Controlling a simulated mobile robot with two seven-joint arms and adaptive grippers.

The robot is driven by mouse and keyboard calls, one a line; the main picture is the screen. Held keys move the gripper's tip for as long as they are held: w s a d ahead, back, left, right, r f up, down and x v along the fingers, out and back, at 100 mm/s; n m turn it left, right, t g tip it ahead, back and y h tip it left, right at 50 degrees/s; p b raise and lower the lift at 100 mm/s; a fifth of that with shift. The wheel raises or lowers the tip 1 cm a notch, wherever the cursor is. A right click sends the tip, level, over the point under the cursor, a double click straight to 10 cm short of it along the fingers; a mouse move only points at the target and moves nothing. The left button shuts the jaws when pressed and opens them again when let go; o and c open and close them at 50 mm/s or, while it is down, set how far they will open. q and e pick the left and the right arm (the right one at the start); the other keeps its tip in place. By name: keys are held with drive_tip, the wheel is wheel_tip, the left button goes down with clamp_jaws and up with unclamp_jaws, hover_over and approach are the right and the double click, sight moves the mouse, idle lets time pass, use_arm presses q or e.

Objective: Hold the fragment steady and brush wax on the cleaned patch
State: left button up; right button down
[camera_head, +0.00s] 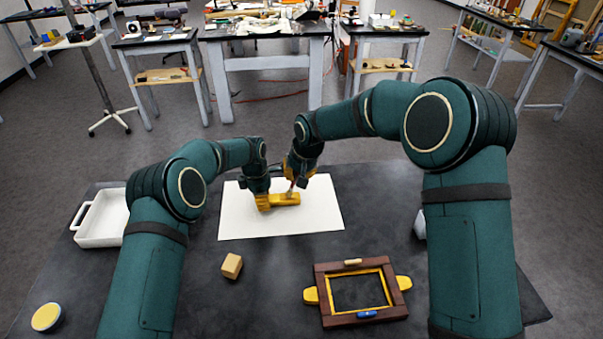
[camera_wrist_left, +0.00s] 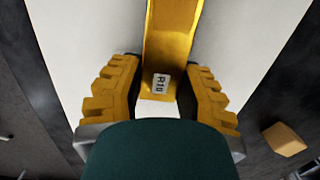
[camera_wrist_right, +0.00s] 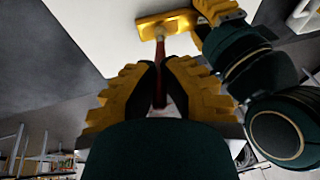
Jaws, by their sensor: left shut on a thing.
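The gilt fragment (camera_head: 286,198) is a golden bar lying on a white sheet (camera_head: 325,218). My left gripper (camera_head: 264,201) is shut on its left end. In the left wrist view the fragment (camera_wrist_left: 168,38) runs between the fingers (camera_wrist_left: 166,98), with a small white label on its near end. My right gripper (camera_head: 296,179) is above the fragment. In the right wrist view its fingers (camera_wrist_right: 160,75) are shut on the dark red handle of a brush (camera_wrist_right: 160,88). The brush head points at the fragment (camera_wrist_right: 168,22) and appears to touch it; the cleaned patch cannot be made out.
A brown and gilt frame (camera_head: 319,286) with yellow and blue pieces lies at the front right. A tan block (camera_head: 232,265) sits at front centre. A round yellow-topped item (camera_head: 46,317) is at the front left. A white tray (camera_head: 101,238) stands at the left edge.

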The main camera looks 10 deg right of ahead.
drive_tip(key=d, duration=0.3)
idle(1.3)
drive_tip(key=shift+r, duration=2.95)
drive_tip(key=shift+r, duration=0.1)
wheel_tip(320, 180, up, 3)
drive_tip(key=shift+f, duration=0.1)
